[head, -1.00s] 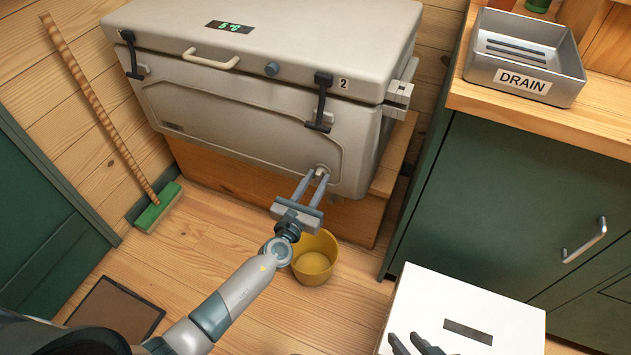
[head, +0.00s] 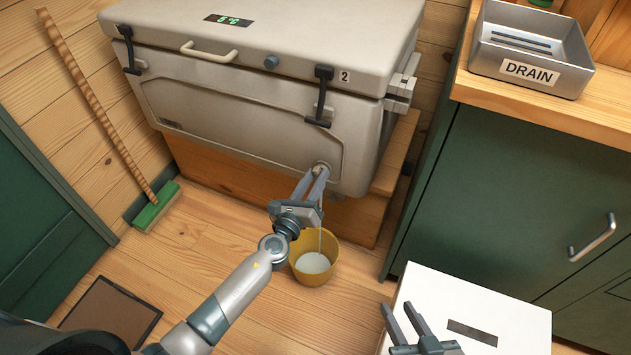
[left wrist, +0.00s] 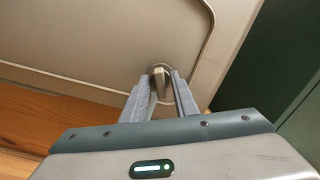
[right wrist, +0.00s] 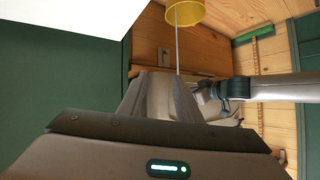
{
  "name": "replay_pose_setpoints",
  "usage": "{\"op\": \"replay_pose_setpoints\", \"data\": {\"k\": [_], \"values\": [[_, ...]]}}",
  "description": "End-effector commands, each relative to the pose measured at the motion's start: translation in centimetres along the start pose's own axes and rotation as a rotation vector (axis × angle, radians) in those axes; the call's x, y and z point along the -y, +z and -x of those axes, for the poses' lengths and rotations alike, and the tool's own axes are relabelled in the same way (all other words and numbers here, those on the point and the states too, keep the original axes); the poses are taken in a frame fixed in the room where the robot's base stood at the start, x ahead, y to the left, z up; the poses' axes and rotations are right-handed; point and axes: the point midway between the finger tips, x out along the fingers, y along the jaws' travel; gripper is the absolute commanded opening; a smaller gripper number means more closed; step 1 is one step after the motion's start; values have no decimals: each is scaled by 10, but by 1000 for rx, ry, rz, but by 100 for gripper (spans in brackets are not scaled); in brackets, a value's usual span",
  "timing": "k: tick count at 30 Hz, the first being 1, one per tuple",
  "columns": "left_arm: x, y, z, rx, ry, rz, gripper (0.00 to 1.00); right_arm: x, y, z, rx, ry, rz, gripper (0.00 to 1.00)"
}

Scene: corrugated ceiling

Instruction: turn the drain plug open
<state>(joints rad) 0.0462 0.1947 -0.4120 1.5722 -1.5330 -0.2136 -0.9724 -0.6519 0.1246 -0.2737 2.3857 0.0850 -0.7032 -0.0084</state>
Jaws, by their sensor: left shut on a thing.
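The drain plug (head: 321,168) is a small fitting low on the right of the grey cooler's front (head: 235,115). My left gripper (head: 318,174) is shut on the plug, its fingers twisted about the reach axis. The left wrist view shows the plug (left wrist: 160,72) between the fingertips. A thin stream of pale liquid (head: 320,240) falls into the yellow bucket (head: 314,281) on the floor below, which holds some whitish liquid. The stream also shows in the right wrist view (right wrist: 178,50). My right gripper (head: 399,308) is open and empty near the white box, well away from the cooler.
A white box (head: 425,285) stands at the lower right before a green cabinet (head: 500,190). A grey tray labelled DRAIN (head: 490,62) sits on the wooden counter. A broom (head: 155,205) leans at the left, and a dark mat (head: 110,310) lies on the floor. Floor left of the bucket is clear.

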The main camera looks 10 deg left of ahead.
Motion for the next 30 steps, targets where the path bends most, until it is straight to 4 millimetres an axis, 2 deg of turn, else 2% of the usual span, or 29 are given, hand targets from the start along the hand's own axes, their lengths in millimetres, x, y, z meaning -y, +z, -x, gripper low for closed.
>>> {"op": "replay_pose_setpoints", "data": {"k": [9,15,22,30], "values": [[-2,-2,0,0,0,303,4,13,-42,-1,-245,-21,27,31],[-2,-2,0,0,0,493,4,18,-60,3,-344,-30,35,31],[-3,-2,0,0,0,711,4,22,-70,7,-398,-36,39,31],[-4,-2,0,1,1,948,4,21,-68,6,-382,-34,39,31]]}}
